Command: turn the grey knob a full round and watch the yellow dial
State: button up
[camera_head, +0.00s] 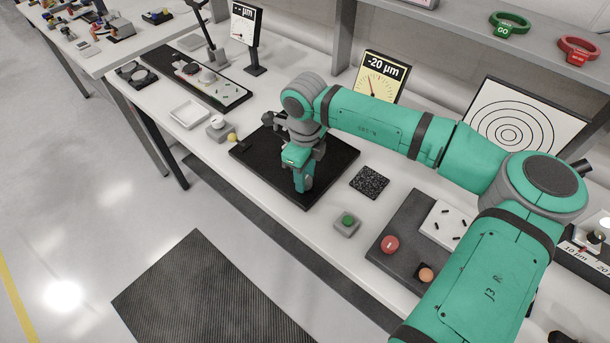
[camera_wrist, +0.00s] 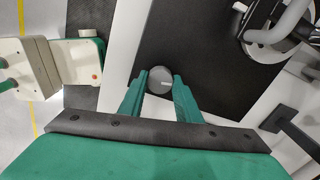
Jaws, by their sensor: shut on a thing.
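The grey knob (camera_wrist: 160,80) shows in the wrist view as a round grey disc with a pale mark, over the black plate (camera_wrist: 188,38). My gripper (camera_wrist: 159,84) has its two green fingers on either side of the knob and is shut on it. In the head view my gripper (camera_head: 303,188) points down at the black plate (camera_head: 262,165), and the knob is hidden behind it. The yellow dial (camera_head: 381,78) stands upright behind my arm, with a black header reading -20 µm. Its needle tilts up and to the left, and my arm covers its lower part.
A green button box (camera_head: 347,223) and a dark speckled square (camera_head: 369,181) lie right of the plate. A dark panel with a red button (camera_head: 389,244) is farther right. A white tray (camera_head: 189,114) lies left. A ringed target (camera_head: 515,125) stands at the back right.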

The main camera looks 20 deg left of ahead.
jog(key=n, duration=0.6)
dwell(0.5)
jog(key=o, duration=1.1)
jog(key=shift+w, duration=0.1)
jog(key=shift+c, duration=0.2)
jog(key=shift+d, duration=0.2)
notch_tip(320, 180, up, 11)
jog(key=shift+a, duration=0.15)
jog(key=shift+w+f, duration=0.1)
